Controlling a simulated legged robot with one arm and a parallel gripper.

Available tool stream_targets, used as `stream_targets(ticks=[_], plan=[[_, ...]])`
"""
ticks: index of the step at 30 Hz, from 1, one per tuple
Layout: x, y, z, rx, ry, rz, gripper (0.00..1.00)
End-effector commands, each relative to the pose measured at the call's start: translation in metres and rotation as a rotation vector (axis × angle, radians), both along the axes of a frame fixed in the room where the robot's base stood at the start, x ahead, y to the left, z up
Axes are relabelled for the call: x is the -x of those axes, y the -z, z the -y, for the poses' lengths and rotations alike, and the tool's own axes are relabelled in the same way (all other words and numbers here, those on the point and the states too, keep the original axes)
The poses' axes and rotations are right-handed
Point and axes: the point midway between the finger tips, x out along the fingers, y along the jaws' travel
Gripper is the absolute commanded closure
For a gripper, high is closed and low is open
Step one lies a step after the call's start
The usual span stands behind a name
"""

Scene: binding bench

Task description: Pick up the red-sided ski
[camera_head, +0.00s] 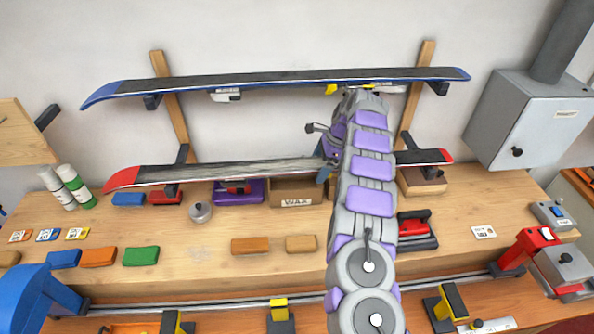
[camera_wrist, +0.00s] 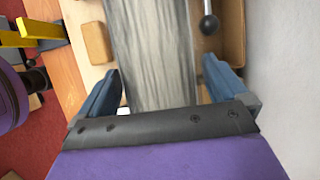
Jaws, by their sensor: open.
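The red-sided ski (camera_head: 235,170) lies level across the lower rack pegs in the head view, its red tip at the left and red tail at the right. My arm hides part of it right of centre. My gripper (camera_head: 328,163) is at the ski's middle there, mostly hidden by my arm. In the wrist view the ski's streaked grey face (camera_wrist: 150,50) runs between the two blue fingers of my gripper (camera_wrist: 160,78). The fingers are open, one on each side of it. I cannot tell whether either touches it.
A blue-sided ski (camera_head: 280,78) rests on the upper pegs, above. A WAX box (camera_head: 297,190), a purple item (camera_head: 238,192) and coloured blocks (camera_head: 141,256) stand below on the bench. A grey cabinet (camera_head: 525,115) hangs at right. A dark ball knob (camera_wrist: 209,25) is near the right finger.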

Motion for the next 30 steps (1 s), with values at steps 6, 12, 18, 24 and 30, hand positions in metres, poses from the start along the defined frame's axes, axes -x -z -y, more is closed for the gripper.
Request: stream_targets(ticks=[6, 12, 18, 24, 30], plan=[[0.0, 0.02, -0.008, 0.002, 0.001, 0.002, 0.0], [0.0, 0.019, -0.008, 0.002, 0.001, 0.003, 0.03], [0.0, 0.02, -0.008, 0.002, 0.001, 0.002, 0.22], [0.0, 0.02, -0.008, 0.002, 0.001, 0.003, 0.41], [0.0, 0.019, -0.008, 0.0, 0.002, 0.004, 0.56]])
